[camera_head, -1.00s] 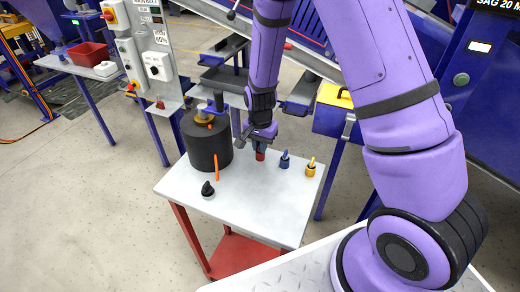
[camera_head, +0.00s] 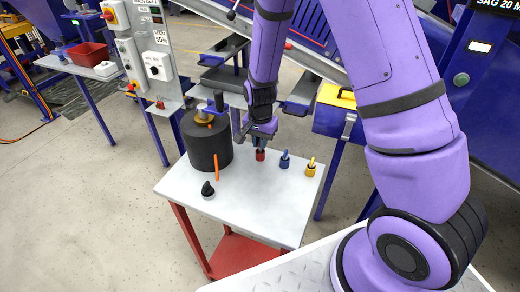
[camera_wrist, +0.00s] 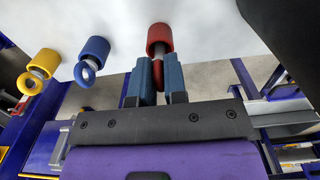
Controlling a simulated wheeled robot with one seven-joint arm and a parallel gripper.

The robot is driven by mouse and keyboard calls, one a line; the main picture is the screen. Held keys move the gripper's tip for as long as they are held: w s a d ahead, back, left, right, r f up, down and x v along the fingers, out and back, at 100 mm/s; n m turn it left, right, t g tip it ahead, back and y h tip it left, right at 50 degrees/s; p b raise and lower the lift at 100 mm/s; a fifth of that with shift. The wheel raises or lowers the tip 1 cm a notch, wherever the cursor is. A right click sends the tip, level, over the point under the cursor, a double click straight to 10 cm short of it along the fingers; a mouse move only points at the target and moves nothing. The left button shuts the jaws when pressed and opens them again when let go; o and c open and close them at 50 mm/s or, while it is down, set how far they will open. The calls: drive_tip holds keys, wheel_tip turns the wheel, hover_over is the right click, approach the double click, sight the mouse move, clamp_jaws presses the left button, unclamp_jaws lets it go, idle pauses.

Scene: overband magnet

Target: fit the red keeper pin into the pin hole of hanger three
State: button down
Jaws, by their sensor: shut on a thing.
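The red keeper pin (camera_wrist: 158,72) shows its red ring end between the two blue fingers of my gripper (camera_wrist: 161,86) in the wrist view. The fingers are shut on it. A red cylinder (camera_wrist: 160,37) sits at the white tabletop just beyond the ring. I cannot tell how far the pin's shank is inside it. In the head view my gripper (camera_head: 260,146) is just above the red cylinder (camera_head: 260,155) on the white table (camera_head: 235,200). I cannot make out hanger three or its pin hole in either view.
Right of the red cylinder stand a blue cylinder (camera_head: 285,159) and a yellow cylinder (camera_head: 311,167) with ring pins. A large black drum (camera_head: 207,145) and a small black knob (camera_head: 207,190) stand on the left. The front of the table is clear.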

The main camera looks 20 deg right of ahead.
drive_tip(key=shift+r, duration=2.4)
